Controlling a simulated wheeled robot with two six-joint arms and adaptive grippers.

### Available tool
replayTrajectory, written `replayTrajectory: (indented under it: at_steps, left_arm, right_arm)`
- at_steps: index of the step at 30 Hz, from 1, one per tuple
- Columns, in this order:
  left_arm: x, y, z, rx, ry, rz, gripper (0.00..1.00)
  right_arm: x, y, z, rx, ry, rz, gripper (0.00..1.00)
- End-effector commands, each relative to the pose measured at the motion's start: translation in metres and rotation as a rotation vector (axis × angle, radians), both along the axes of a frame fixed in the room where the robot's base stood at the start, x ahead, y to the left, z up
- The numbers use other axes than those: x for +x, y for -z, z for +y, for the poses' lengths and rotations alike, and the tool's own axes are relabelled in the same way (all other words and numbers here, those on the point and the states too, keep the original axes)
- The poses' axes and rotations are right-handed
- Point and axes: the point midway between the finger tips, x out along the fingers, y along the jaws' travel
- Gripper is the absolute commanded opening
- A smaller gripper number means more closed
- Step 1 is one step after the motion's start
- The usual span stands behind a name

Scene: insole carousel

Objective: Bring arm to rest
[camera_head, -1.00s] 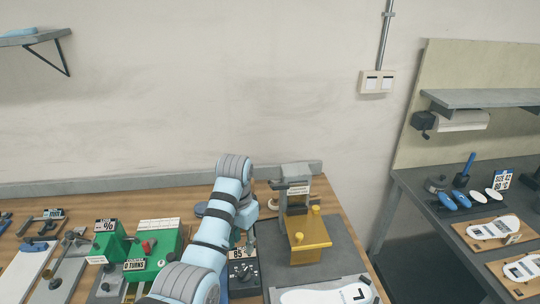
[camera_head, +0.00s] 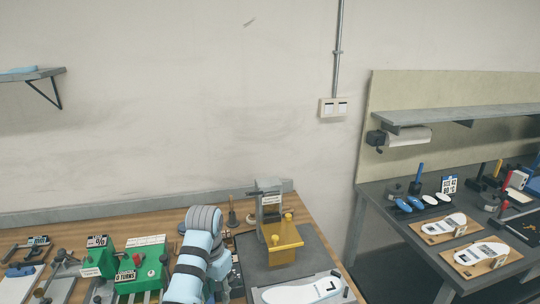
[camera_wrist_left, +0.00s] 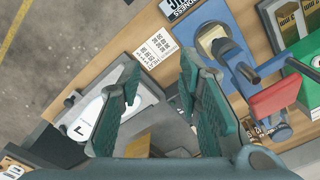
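My left arm (camera_head: 197,255) reaches in from the bottom of the head view, in front of the wooden bench. Its gripper is hidden or out of frame there. In the left wrist view my left gripper (camera_wrist_left: 165,85) has its two green fingers spread apart with nothing between them. Below the fingers lie the bench, a white insole marked L (camera_wrist_left: 92,122) and a printed label card (camera_wrist_left: 157,50). My right arm and gripper do not show in either view.
A yellow press (camera_head: 282,240) stands on a grey mat, with a white insole (camera_head: 303,290) in front. A green machine (camera_head: 140,268) stands left of my arm. A dark side table (camera_head: 385,205) at right holds insoles and tools. A gap separates the benches.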

Motion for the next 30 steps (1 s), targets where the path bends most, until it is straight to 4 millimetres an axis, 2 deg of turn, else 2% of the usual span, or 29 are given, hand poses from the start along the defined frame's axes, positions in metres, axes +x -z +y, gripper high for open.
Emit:
replayTrajectory:
  at_steps: [8, 14, 18, 21, 25, 30]
  left_arm:
    - [-0.024, 0.045, 0.026, -0.011, -0.092, -0.033, 0.32]
    - [-0.058, 0.088, 0.047, -0.01, -0.174, -0.074, 0.32]
    - [-0.097, 0.118, 0.067, 0.001, -0.239, -0.116, 0.32]
    - [-0.129, 0.134, 0.08, 0.011, -0.278, -0.148, 0.32]
    - [-0.173, 0.144, 0.095, 0.025, -0.316, -0.192, 0.32]
    - [-0.23, 0.141, 0.109, 0.036, -0.344, -0.249, 0.32]
  right_arm:
    - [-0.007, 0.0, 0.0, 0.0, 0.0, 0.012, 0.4]
    - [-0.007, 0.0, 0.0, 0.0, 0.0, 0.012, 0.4]
    - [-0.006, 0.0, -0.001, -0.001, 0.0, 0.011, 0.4]
    - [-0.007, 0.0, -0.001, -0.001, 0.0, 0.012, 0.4]
    - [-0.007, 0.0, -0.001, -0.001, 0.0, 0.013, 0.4]
    - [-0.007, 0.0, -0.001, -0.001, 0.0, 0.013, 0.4]
